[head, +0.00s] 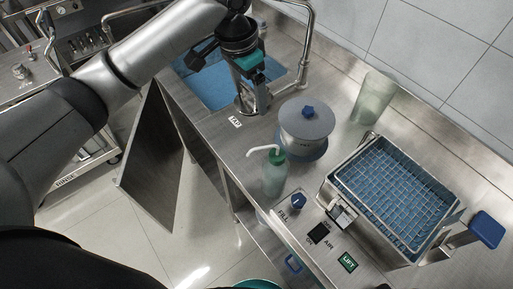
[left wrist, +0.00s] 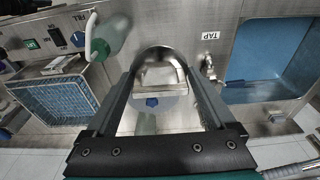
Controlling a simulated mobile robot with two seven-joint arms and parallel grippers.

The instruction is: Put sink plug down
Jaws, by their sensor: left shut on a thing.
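My left gripper (head: 250,104) reaches in from the upper left, pointing down over the steel counter close to the sink's front right corner. It is shut on a shiny metal piece, taken to be the sink plug (left wrist: 160,76), which shows between the fingers in the left wrist view as a rounded rim with a pale bar. The fingers hide much of it, and I cannot tell whether it touches the counter. The sink (head: 212,86), filled with blue, lies just behind and left of the gripper; it also shows in the left wrist view (left wrist: 262,55). My right gripper is out of view.
A grey lidded pot (head: 312,122) with a blue knob stands right of the gripper. A green squeeze bottle (head: 273,176) stands in front of it, a translucent tumbler (head: 373,98) behind. A wire basket (head: 397,192) is farther right. A cabinet door (head: 150,150) hangs open below the sink.

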